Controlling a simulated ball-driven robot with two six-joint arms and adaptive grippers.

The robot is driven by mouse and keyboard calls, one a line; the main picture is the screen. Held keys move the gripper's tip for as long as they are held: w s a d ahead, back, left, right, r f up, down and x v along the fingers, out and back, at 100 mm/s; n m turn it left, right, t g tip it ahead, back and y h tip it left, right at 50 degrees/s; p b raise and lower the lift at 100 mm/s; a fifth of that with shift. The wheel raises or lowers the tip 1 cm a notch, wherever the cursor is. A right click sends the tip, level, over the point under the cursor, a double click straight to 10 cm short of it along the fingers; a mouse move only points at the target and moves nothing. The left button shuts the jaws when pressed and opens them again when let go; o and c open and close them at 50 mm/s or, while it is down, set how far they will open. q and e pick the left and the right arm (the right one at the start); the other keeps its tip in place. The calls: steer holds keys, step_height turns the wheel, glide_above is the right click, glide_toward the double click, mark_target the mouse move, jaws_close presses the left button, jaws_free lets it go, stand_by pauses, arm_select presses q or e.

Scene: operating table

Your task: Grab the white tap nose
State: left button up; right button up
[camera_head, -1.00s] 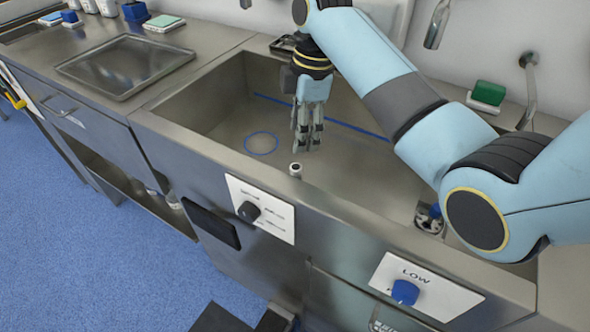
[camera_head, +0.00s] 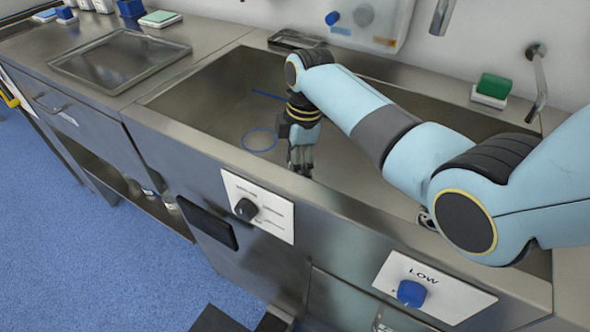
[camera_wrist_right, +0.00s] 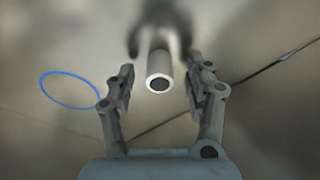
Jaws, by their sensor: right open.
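The white tap nose (camera_wrist_right: 159,72) shows in the right wrist view as a short pale cylinder with a dark round hole in its end. It lies between the two spread fingers of my right gripper (camera_wrist_right: 160,88), with a gap on each side and no visible contact. In the head view my right gripper (camera_head: 300,168) points down at the front edge of the sink. The nose cannot be made out there and seems hidden by the fingers. My left gripper is not in view.
The steel sink basin (camera_head: 205,98) has blue ring and line markings inside. A shallow metal tray (camera_head: 118,62) lies on the counter at left. A green block (camera_head: 493,86) sits by the back wall near a spout (camera_head: 540,85). The control panel (camera_head: 258,205) is on the sink's front.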

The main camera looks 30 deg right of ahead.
steer(key=c, duration=1)
steer(key=shift+r, duration=0.15)
